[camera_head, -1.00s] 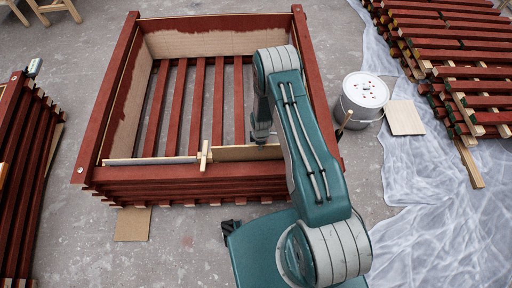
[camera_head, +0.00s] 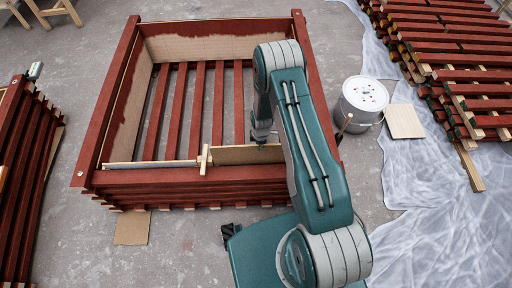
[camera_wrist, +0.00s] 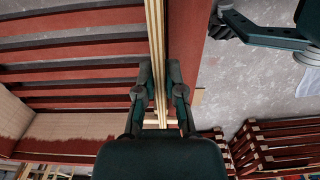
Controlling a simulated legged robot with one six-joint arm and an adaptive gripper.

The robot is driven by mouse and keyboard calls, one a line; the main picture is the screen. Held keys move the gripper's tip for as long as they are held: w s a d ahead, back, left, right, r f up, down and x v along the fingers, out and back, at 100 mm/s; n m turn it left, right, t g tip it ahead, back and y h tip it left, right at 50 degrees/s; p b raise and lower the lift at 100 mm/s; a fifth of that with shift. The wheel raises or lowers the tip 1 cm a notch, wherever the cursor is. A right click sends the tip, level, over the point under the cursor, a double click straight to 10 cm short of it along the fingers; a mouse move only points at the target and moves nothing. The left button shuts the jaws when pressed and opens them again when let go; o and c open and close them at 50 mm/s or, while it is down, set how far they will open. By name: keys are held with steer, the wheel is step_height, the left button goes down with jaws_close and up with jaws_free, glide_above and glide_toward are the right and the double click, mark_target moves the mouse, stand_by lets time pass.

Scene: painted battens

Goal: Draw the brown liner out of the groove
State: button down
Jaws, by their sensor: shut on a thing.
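A brown liner (camera_head: 245,154) stands upright along the inside of the front wall of a red slatted crate (camera_head: 150,178), at the wall's right half. Its right end passes behind my arm. My gripper (camera_head: 262,138) is at its upper edge, partly hidden by my arm. In the wrist view my gripper (camera_wrist: 159,82) is shut on the liner, whose thin pale edge (camera_wrist: 153,30) runs between the fingers. The groove itself is hidden. A small pale wooden piece (camera_head: 204,160) stands at the liner's left end.
A thin tan strip (camera_head: 150,164) lies along the front wall's left half. Stacked red battens are at both sides.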

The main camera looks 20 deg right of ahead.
step_height(320, 180, up, 12)
stand_by(3.2)
steer(key=shift+r, duration=0.1)
stand_by(0.5)
